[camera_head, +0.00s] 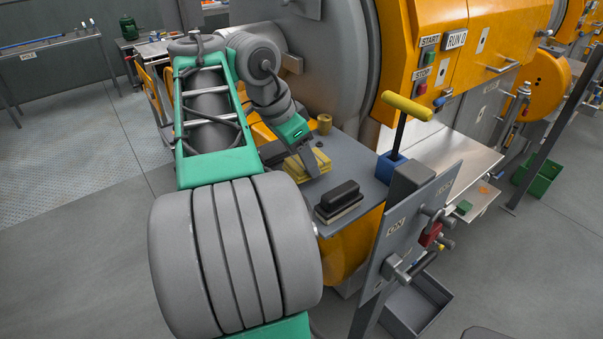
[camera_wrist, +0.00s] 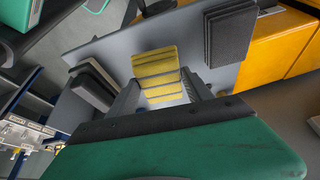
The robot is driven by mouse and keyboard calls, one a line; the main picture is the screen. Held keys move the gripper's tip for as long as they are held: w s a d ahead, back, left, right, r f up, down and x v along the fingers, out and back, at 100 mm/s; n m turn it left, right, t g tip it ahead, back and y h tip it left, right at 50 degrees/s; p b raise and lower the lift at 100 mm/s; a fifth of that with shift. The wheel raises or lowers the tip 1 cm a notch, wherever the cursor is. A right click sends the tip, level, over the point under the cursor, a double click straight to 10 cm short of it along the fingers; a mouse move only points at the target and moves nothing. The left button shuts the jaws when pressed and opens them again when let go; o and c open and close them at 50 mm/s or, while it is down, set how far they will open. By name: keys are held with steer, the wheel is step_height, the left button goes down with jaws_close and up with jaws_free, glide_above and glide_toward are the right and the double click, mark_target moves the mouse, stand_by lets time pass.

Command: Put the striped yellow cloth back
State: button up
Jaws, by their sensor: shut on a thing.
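The striped yellow cloth (camera_head: 320,158) is a small folded pad with dark stripes at the left part of a grey shelf (camera_head: 352,159) beside the large machine. In the wrist view the cloth (camera_wrist: 158,72) lies between and just beyond my gripper's fingers. My gripper (camera_head: 307,163) reaches down to the cloth from the upper left and is shut on it. The wrist view shows both fingers of my gripper (camera_wrist: 163,102) on either side of the cloth's near end. I cannot tell whether the cloth rests on the shelf or is slightly raised.
A black-handled block (camera_head: 340,200) sits on the shelf near its front edge. A blue holder (camera_head: 388,166) with a yellow-handled tool (camera_head: 407,108) stands to the right. A small brass-coloured cylinder (camera_head: 325,123) stands behind the cloth. A lever panel (camera_head: 407,232) stands at front right.

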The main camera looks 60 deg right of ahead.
steer(key=shift+f, duration=1.45)
steer(key=o, duration=1.2)
